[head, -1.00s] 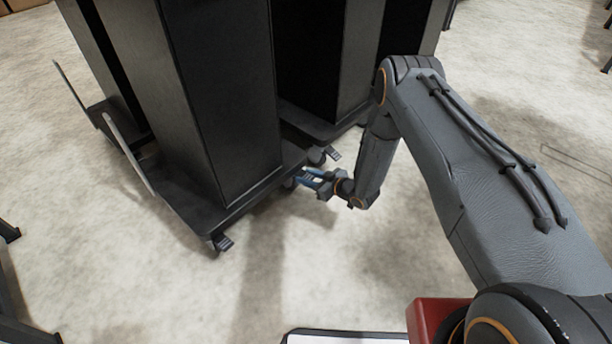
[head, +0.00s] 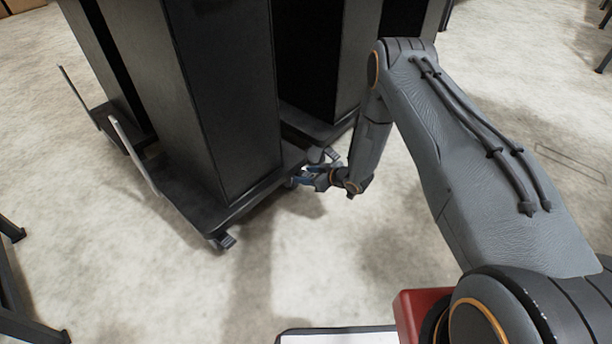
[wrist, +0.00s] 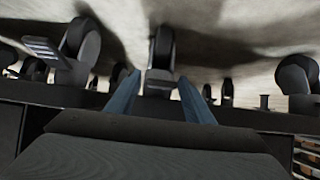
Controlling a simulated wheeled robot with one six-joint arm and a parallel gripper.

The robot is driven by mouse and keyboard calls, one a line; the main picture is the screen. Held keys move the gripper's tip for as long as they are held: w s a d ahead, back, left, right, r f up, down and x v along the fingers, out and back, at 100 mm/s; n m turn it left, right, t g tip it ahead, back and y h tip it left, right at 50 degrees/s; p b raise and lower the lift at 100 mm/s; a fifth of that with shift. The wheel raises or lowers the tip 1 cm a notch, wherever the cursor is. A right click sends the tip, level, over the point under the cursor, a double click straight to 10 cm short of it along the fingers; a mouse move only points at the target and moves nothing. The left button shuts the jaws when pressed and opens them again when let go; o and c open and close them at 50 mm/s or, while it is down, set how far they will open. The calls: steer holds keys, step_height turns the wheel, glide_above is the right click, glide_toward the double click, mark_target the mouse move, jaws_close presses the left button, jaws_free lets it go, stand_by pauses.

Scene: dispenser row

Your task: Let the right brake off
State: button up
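A tall black dispenser (head: 215,100) stands on a dark wheeled base (head: 190,205). Its left front caster has a grey brake pedal (head: 225,241) sticking out. My gripper (head: 306,176) is low at the base's right front corner, beside the right caster (head: 291,183). The gripper partly hides that caster, and its pedal cannot be made out in the head view. In the wrist view my two blue fingers (wrist: 158,82) are apart, with a caster (wrist: 161,50) showing between and beyond them. I see nothing held. Whether the fingers touch the caster cannot be told.
A neighbouring dark dispenser (head: 350,60) stands close behind to the right; a caster pedal (head: 331,156) shows just above my gripper. In the wrist view another caster with a ridged pedal (wrist: 42,48) is at upper left. The pale floor at centre front is clear.

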steer(key=p+v, duration=0.3)
steer(key=v, duration=0.5)
steer(key=shift+w, duration=0.1)
stand_by(0.6)
